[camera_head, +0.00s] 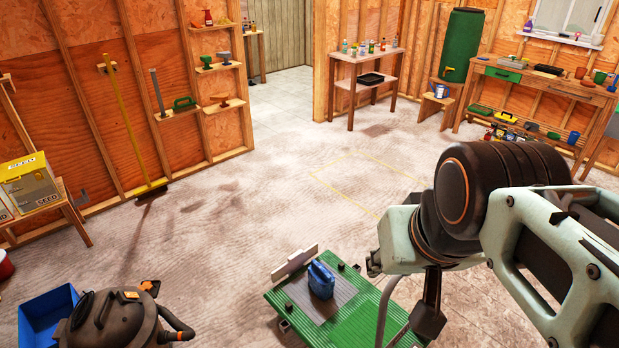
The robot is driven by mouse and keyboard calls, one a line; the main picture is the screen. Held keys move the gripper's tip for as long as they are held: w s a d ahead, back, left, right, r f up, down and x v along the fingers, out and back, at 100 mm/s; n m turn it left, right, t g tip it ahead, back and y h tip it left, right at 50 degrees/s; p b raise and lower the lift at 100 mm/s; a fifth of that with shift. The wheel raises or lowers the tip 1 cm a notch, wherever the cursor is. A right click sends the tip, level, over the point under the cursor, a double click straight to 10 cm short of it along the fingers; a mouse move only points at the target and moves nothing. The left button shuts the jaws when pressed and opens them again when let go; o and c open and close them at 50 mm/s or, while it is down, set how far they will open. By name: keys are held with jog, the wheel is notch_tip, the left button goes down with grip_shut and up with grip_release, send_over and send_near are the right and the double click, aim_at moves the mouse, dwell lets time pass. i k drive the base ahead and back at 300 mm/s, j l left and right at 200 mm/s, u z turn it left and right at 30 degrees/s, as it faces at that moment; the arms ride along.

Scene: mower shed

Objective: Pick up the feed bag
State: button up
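No bag with a readable "feed" label shows. At the left edge, a yellow-and-grey bag-like package (32,187) marked "SEED" stands on a small wooden bench (72,212); part of another package is cut off beside it. I cannot tell if either is the feed bag. My arm comes in from the lower right and is bent in front of the camera. A dark part at its lower end, near the bottom edge, may be my gripper (428,318). Its fingers are not clear, and nothing is seen held in it. It is far to the right of the package.
A green ribbed deck (378,293) with a blue jug (321,280) is at bottom centre. A dark shop vacuum (112,320) and a blue bin (47,313) stand lower left. A broom (125,125) leans on the left wall. The middle floor is clear; benches line the back.

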aim_at(322, 281)
jog(key=i+j+z, duration=0.15)
jog(key=j, duration=0.2)
jog(key=j+z, duration=0.15)
jog(key=j, duration=0.25)
jog(key=i+j+z, duration=0.15)
jog(key=j, duration=0.2)
jog(key=i+j+z, duration=0.2)
jog(key=i+j, duration=0.05)
jog(key=j, duration=0.1)
